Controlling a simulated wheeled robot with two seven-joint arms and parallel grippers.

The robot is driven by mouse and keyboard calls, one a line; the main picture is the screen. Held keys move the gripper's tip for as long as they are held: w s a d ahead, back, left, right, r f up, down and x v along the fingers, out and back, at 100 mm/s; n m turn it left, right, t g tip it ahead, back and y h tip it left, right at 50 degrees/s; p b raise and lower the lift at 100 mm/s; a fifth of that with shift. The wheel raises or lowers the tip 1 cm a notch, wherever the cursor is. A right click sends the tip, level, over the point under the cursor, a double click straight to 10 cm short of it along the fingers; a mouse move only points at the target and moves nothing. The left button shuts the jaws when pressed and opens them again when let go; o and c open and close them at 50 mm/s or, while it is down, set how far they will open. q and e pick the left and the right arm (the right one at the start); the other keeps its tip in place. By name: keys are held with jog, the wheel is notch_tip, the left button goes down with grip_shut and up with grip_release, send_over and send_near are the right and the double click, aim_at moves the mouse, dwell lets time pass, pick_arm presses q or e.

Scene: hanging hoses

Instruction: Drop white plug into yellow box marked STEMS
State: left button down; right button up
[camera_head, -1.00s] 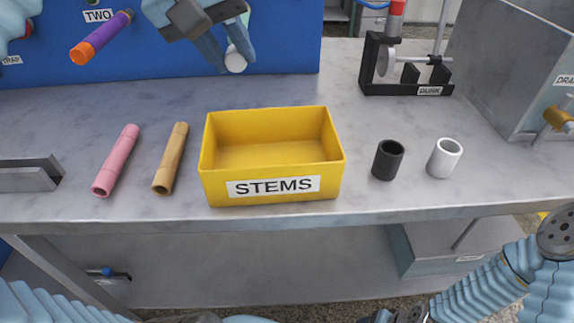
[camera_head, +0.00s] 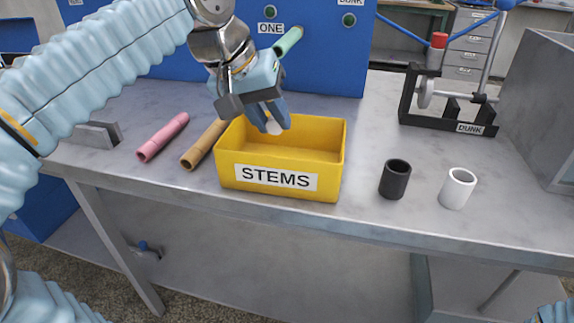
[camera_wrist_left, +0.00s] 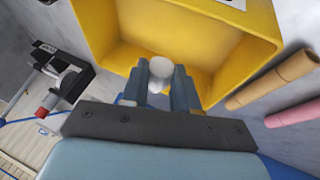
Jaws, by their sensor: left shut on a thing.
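The yellow box (camera_head: 330,186) marked STEMS stands open near the table's front edge; its inside also fills the top of the left wrist view (camera_wrist_left: 190,45). My left gripper (camera_head: 272,117) is shut on the white plug (camera_head: 274,127), over the back left part of the box's opening. In the left wrist view the plug (camera_wrist_left: 160,70) sits between the two fingers, with the box's inside beyond it. I cannot tell its exact height over the box floor. My right gripper is not in view.
A pink tube (camera_head: 163,137) and a tan tube (camera_head: 204,146) lie left of the box. A black cup (camera_head: 395,180) and a white cup (camera_head: 458,189) stand to its right. A black DUNK stand (camera_head: 450,117) is behind them. The blue panel (camera_head: 330,50) rises behind.

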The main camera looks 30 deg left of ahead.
pick_arm(q)
jog(key=shift+f, duration=0.1)
jog(key=c, duration=0.8)
grip_release()
jog(key=p+v, duration=0.3)
jog(key=v, duration=1)
jog(key=shift+a+r, duration=0.15)
jog(key=shift+r, duration=0.2)
